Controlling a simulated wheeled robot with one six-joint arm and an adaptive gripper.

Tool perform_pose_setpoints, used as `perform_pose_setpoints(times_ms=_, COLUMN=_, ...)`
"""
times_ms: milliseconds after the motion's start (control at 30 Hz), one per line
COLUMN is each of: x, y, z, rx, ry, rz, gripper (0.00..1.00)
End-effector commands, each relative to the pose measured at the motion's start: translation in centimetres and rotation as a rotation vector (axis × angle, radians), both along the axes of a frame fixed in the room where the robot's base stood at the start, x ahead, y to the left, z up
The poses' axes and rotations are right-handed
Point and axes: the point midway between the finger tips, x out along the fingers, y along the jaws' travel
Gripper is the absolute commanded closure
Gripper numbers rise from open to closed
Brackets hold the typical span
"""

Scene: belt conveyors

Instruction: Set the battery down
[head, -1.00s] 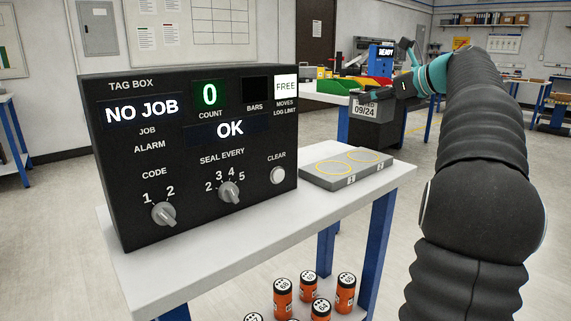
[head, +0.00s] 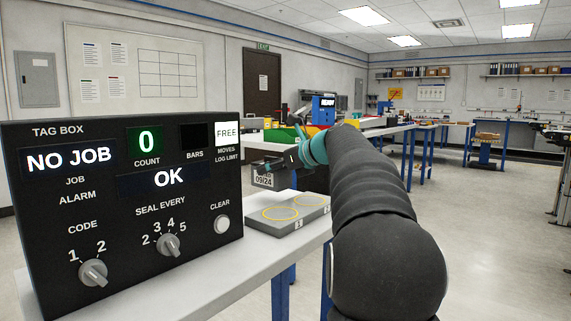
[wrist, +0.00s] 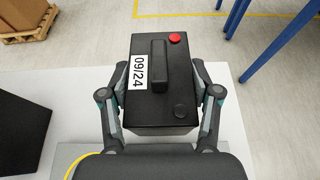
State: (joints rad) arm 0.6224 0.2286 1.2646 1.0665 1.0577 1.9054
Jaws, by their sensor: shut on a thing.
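The battery is a black box with a white 09/24 label; it shows in the wrist view (wrist: 160,110) between my fingers, with a handle and a red cap on top. My gripper (wrist: 159,72) is shut on its two sides. In the head view the battery (head: 265,171) is partly hidden behind my gripper (head: 285,163), near the far end of the white table (head: 262,254). I cannot tell whether its underside touches anything.
A grey pad (head: 268,227) with two yellow rings lies on the table, beside the black tag box (head: 115,212), which reads NO JOB, 0 and OK. Blue-legged benches stand behind. Open floor (head: 490,240) lies to the right.

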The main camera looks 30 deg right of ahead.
Motion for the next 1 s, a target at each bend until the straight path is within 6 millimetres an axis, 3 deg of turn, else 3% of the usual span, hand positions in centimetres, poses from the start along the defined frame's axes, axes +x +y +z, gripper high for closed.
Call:
perform_pose_setpoints(times_ms=167, x=0.1, y=0.3, z=-0.3, rx=0.0, ry=-0.004, rz=-0.001, gripper=1.0)
perform_pose_setpoints(times_ms=500, x=0.1, y=0.2, z=-3.8, rx=0.0, ry=-0.004, rz=-0.001, gripper=1.0)
perform_pose_setpoints(times_ms=900, x=0.1, y=0.2, z=-4.1, rx=-0.001, ry=-0.005, rz=0.0, gripper=1.0)
perform_pose_setpoints(times_ms=933, x=0.1, y=0.2, z=-4.4, rx=0.0, ry=0.0, rz=0.001, gripper=0.35)
perform_pose_setpoints(times_ms=1000, x=0.1, y=0.2, z=-4.4, rx=0.0, ry=0.0, rz=0.0, gripper=0.18)
